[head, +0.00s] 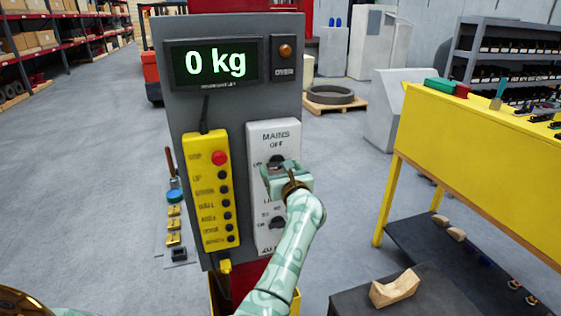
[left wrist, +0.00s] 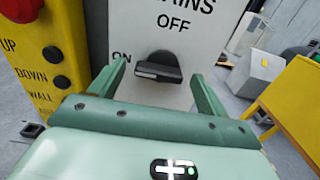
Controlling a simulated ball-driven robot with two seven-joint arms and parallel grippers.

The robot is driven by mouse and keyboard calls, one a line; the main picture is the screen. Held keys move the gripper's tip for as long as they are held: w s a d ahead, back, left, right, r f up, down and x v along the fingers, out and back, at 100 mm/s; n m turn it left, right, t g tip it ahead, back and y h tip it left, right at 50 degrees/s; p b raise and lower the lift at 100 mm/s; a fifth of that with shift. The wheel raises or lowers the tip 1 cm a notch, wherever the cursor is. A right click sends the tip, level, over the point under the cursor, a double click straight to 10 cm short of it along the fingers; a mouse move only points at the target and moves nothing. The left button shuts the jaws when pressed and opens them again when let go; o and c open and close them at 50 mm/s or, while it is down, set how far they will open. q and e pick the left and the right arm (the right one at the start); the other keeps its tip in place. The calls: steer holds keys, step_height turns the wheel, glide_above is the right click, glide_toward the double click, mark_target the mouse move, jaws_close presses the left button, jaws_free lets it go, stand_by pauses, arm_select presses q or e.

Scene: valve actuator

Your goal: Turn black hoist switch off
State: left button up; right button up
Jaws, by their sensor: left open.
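A white switch panel (head: 262,136) marked MAINS, OFF and ON carries a black rotary switch (head: 277,160). In the left wrist view the black switch (left wrist: 158,67) lies roughly level, beside the word ON and below the word OFF. My left gripper (head: 272,168) is in front of the panel and covers part of it in the head view. In the left wrist view its two fingers (left wrist: 158,75) are open, one on each side of the switch; I cannot tell whether they touch it. A second black switch (head: 277,223) sits lower on the panel. My right gripper is not in view.
A yellow button box (head: 208,190) with a red button (head: 220,158) hangs left of the panel. The grey cabinet (head: 160,55) has a display reading 0 kg. A yellow workbench (head: 480,140) stands at the right, with open floor on the left.

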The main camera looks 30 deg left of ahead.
arm_select(q)
steer(key=shift+w+a, duration=0.1)
steer(key=shift+a, duration=0.05)
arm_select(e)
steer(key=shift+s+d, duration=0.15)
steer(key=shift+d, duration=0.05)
arm_select(q)
steer(key=c, duration=1)
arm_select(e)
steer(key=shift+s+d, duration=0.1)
